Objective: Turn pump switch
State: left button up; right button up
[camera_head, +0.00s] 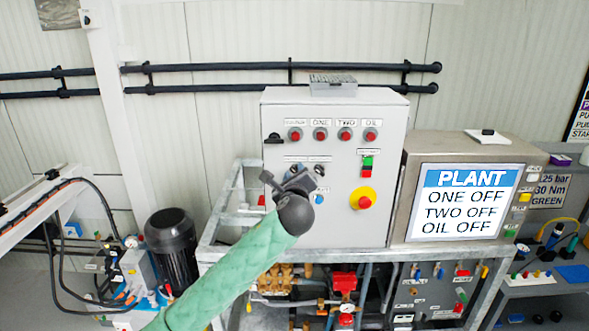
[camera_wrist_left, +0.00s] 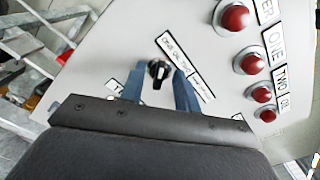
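The grey control cabinet (camera_head: 335,220) stands in the middle of the head view. A black rotary pump switch (camera_wrist_left: 158,69) sits on its tilted face in the left wrist view, beside a white label strip. My left gripper (camera_head: 286,182) is in front of the cabinet's left half and hides part of the switch row. Its two blue fingers (camera_wrist_left: 157,84) are open, one on each side of the switch, with gaps visible; I cannot tell how deep they reach. Another black switch (camera_head: 320,168) shows just right of the gripper. My right gripper is not in view.
Several red lamps (camera_head: 320,134) line the cabinet top. A red-and-yellow emergency button (camera_head: 363,198) and a green-and-red button (camera_head: 367,166) are at the right. The screen (camera_head: 468,202) reads ONE OFF, TWO OFF, OIL OFF. A metal frame (camera_head: 225,251) surrounds the cabinet's base.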

pick_arm(q)
jog(key=shift+w, duration=0.15)
grip_shut()
jog(key=shift+n+b, duration=0.5)
jog(key=shift+n, duration=0.2)
grip_release()
jog(key=shift+f, duration=0.1)
